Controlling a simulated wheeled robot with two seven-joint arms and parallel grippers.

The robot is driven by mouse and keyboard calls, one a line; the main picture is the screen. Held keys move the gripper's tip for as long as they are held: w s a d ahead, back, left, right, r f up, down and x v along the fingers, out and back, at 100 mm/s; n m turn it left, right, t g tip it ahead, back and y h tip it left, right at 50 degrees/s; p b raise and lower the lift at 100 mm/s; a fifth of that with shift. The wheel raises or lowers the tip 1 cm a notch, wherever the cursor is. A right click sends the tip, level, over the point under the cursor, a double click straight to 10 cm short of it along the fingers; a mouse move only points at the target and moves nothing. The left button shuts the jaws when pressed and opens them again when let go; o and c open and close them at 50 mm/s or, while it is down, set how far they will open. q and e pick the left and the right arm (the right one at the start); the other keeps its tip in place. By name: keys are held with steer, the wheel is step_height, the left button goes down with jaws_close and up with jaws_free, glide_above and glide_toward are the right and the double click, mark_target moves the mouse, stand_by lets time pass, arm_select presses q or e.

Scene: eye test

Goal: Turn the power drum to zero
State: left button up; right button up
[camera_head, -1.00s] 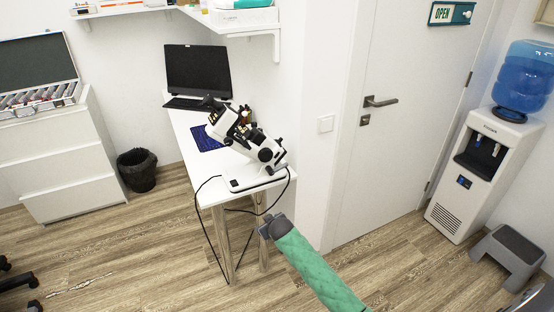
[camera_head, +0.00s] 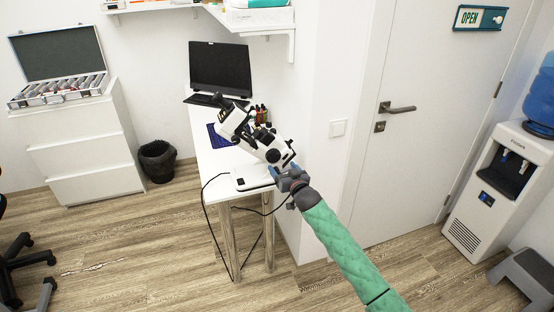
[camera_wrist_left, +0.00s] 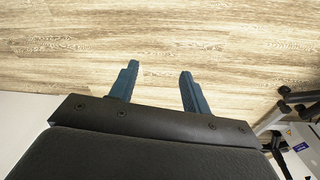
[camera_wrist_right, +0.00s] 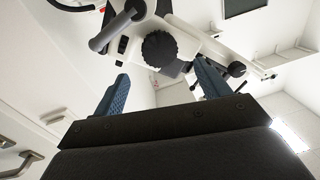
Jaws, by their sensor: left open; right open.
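A white and black lensmeter (camera_head: 250,138) stands on the white desk in the head view. A dark round knob, which looks like its power drum (camera_head: 273,155), is on the near side; it shows as a ribbed black knob (camera_wrist_right: 160,49) in the right wrist view. My right gripper (camera_head: 275,170) is close to that side of the lensmeter. In the right wrist view its open fingers (camera_wrist_right: 160,70) are apart, with the knob beyond and between their tips. I see no contact. My left gripper (camera_wrist_left: 159,70) is open and empty above the wood floor, outside the head view. The drum's scale is not readable.
The narrow white desk (camera_head: 212,160) also holds a monitor (camera_head: 220,68) and a blue mat. A black cable hangs off its front. The wall and white door (camera_head: 400,150) are close on the right. A waste bin (camera_head: 157,160) stands left of the desk.

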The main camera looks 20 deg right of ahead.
mark_target(275, 157)
steer(key=w, duration=0.2)
steer(key=w+p, duration=0.1)
steer(key=w, duration=0.1)
steer(key=w+p, duration=0.1)
steer(key=w, duration=0.1)
steer(key=shift+w+a+r, duration=0.1)
steer(key=shift+w+a, duration=0.35)
steer(key=shift+w, duration=0.2)
arm_select(q)
step_height(275, 157, down, 8)
steer(key=s+a, duration=0.1)
steer(key=s, duration=0.1)
steer(key=shift+s+a, duration=0.15)
steer(key=shift+a, duration=0.05)
steer(key=shift+f, duration=0.1)
steer(key=shift+s, duration=0.1)
arm_select(e)
steer(key=c, duration=1)
